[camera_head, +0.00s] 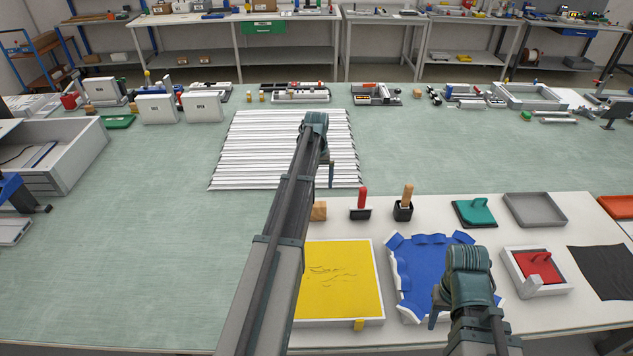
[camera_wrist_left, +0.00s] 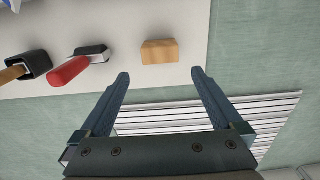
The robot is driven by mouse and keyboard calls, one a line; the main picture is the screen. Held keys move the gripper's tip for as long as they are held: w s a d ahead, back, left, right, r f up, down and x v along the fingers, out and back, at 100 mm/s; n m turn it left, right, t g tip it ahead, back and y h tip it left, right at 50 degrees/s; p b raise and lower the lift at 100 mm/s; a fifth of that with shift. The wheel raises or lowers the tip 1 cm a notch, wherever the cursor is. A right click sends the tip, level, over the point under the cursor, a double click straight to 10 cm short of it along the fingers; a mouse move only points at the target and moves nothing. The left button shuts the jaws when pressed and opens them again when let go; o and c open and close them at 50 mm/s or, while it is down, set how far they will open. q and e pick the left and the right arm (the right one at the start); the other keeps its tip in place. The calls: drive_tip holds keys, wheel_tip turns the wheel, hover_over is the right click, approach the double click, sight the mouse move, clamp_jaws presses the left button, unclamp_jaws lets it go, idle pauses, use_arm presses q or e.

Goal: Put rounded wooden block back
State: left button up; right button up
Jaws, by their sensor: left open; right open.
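The small wooden block (camera_head: 319,211) lies on the white board at its back left corner, partly beside my left arm in the head view. It also shows in the left wrist view (camera_wrist_left: 159,51), lying just beyond the fingertips. My left gripper (camera_head: 330,176) is above the table near the block; in the left wrist view its fingers (camera_wrist_left: 160,74) are spread, with nothing between them. My right gripper (camera_head: 466,298) is over the blue cloth-lined tray at the front and holds nothing visible; its fingertips are partly hidden.
A red-handled tool (camera_head: 362,203) and a black cup with a wooden handle (camera_head: 404,207) stand right of the block. A yellow panel (camera_head: 340,280) and blue cloth (camera_head: 415,275) lie in front. White slats (camera_head: 260,150) lie behind.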

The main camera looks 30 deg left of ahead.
use_arm(q)
drive_tip(key=shift+r, duration=0.1)
drive_tip(key=s+d+m, duration=0.2)
drive_tip(key=s+d, duration=0.2)
drive_tip(key=d, duration=0.6)
drive_tip(key=s+d+m, duration=0.2)
drive_tip(key=s+d, duration=0.3)
drive_tip(key=d, duration=0.5)
drive_tip(key=s+d+m+y, duration=0.1)
drive_tip(key=s+d+m, duration=0.5)
drive_tip(key=s+d, duration=1.1)
drive_tip(key=shift+s, duration=0.75)
drive_tip(key=shift+d, duration=0.1)
wheel_tip(320, 180, down, 6)
drive_tip(key=b, duration=0.6)
